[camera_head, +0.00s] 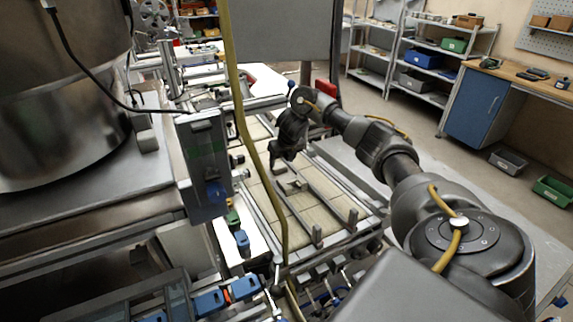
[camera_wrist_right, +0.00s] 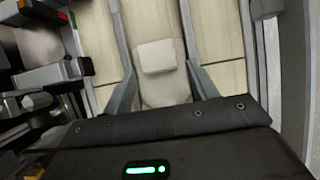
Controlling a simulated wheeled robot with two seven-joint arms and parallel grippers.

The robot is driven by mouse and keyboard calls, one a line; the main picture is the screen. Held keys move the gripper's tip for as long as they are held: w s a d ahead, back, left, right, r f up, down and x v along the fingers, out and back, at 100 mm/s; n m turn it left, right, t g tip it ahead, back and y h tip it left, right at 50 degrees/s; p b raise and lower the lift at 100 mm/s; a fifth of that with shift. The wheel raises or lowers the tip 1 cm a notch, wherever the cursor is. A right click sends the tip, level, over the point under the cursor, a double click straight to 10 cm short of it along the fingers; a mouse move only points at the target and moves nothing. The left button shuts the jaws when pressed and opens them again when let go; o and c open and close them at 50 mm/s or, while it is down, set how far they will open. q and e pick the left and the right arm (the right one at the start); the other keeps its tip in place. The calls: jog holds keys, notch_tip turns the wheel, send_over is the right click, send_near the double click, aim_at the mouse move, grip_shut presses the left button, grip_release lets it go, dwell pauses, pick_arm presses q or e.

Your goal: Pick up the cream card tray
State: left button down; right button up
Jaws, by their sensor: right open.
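A small cream block with rounded corners, which I take to be the cream card tray (camera_wrist_right: 157,56), lies in the right wrist view on a pale strip between wooden-looking panels. My right gripper (camera_wrist_right: 161,76) is open, with one finger on each side of the strip. The tray is centred between the fingers, near their tips, and no contact shows. In the head view my right gripper (camera_head: 283,156) points down over the pale slatted bed of the metal frame. The tray is too small there to make out surely. My left gripper is not in view.
Metal rails (camera_head: 327,195) run along the bed close to my right gripper. A grey box-shaped unit (camera_head: 205,160) and a yellow cable (camera_head: 243,120) stand to its left. Blue-and-grey parts (camera_head: 225,295) crowd the near side. Shelves (camera_head: 420,60) and a blue-doored workbench (camera_head: 475,105) stand behind.

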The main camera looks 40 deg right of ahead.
aim_at(279, 167)
jog(key=p+x, duration=0.1)
jog(key=x, duration=0.3)
jog(key=shift+w+f, duration=0.1)
jog(key=shift+w, duration=0.15)
jog(key=shift+c, duration=0.5)
jog(key=c, duration=0.8)
jog(key=shift+o, duration=0.2)
